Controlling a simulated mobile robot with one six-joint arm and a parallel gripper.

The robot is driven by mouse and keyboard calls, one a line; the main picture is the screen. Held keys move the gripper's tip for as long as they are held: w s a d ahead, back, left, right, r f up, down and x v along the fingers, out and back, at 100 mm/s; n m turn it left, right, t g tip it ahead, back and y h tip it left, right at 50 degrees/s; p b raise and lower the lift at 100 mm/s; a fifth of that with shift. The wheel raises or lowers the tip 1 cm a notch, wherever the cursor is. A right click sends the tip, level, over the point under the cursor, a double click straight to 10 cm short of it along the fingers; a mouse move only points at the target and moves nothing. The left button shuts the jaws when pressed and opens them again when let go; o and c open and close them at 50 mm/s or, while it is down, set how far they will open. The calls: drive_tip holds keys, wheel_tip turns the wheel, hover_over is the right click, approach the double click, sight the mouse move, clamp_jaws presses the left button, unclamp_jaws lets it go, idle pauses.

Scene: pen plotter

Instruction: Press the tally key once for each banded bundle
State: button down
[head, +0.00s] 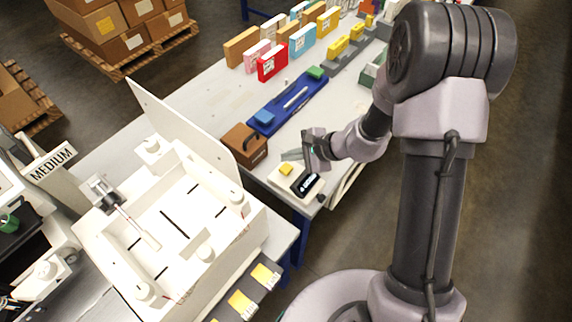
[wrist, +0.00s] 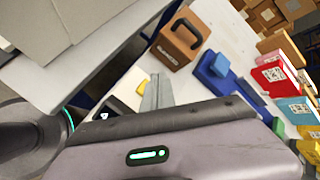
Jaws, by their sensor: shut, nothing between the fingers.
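The tally counter (head: 276,177) is a pale block with a yellow key (head: 286,169) and a dark display (head: 307,184), at the near end of the table. In the wrist view the yellow key (wrist: 143,88) shows left of my fingers, and the display is mostly hidden. My gripper (head: 287,155) is shut and empty, its fingertips just above and behind the key in the head view. I cannot tell whether they touch it. White areas with several dark strips (head: 180,225) lie inside the open white machine (head: 250,228); I cannot tell whether these are banded bundles.
A brown box with a black handle (head: 244,145) and a blue tray (head: 300,103) stand beyond the counter. Several coloured boxes (head: 272,62) line the table farther back. The machine's raised lid (head: 185,130) stands left of the brown box. Yellow-labelled slots (head: 265,274) are at the machine's front.

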drive_tip(key=shift+r+p, duration=0.75)
drive_tip(key=shift+r, duration=0.8)
drive_tip(key=shift+f, duration=0.1)
wheel_tip(320, 180, up, 7)
drive_tip(key=n, duration=0.2)
hover_over(289, 169)
drive_tip(key=s, duration=0.2)
drive_tip(key=s+r+n+h+b, duration=0.1)
drive_tip(key=s+r+n+b, duration=0.1)
drive_tip(key=s+r+n, duration=0.55)
drive_tip(key=s+d+r+t+h, duration=0.1)
drive_tip(key=s+d+r+h, duration=0.1)
drive_tip(key=s, duration=0.4)
drive_tip(key=s+d+r+h, duration=0.3)
drive_tip(key=s+d+r, duration=0.2)
drive_tip(key=s+d, duration=0.2)
drive_tip(key=shift+d+r+t, duration=0.15)
drive_tip(key=shift+r+t, duration=0.15)
drive_tip(key=shift+t, duration=0.1)
